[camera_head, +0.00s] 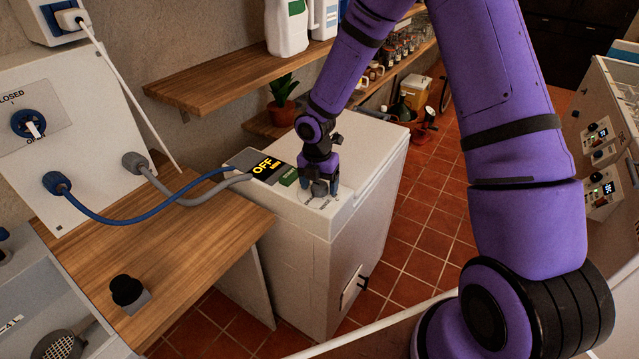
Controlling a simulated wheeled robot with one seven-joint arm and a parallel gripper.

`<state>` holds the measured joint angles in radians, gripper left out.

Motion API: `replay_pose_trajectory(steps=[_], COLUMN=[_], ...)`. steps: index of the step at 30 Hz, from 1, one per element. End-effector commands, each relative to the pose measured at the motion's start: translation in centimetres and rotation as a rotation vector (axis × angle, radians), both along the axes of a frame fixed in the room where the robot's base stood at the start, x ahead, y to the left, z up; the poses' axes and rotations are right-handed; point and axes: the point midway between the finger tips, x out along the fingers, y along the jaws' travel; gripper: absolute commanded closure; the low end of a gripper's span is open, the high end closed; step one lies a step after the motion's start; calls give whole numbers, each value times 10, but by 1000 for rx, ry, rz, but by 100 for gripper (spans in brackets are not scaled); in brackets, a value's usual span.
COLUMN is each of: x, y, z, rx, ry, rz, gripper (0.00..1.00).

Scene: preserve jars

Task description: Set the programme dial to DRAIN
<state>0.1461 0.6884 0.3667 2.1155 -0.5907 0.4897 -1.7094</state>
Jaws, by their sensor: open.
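A white top-panel machine (368,160) stands at the centre. Its black display (265,167) reads OFF in yellow, with a green key (288,177) to the right of it. My gripper (320,188) points down at the machine's front top edge, to the right of the green key. Around its fingertips a round printed scale (322,205) shows in part, with lettering too small to read. The programme dial itself is hidden by my gripper. My gripper is open at that spot; whether its fingers touch the dial I cannot tell.
A wooden counter (200,255) with a black knob block (127,292) lies left. A blue hose (130,220) and a grey hose run from the wall panel to the machine. Shelves with a potted plant (283,100) and jugs stand behind. Tiled floor is open at right.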

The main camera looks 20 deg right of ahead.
Motion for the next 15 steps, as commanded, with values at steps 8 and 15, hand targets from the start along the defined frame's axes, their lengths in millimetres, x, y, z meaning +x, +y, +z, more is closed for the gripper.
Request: replay_pose_trajectory(steps=[8, 15], x=[0, 0], y=[0, 0], z=[0, 0], rx=[0, 0], ry=[0, 0], rz=[-1, -1], gripper=[37, 74])
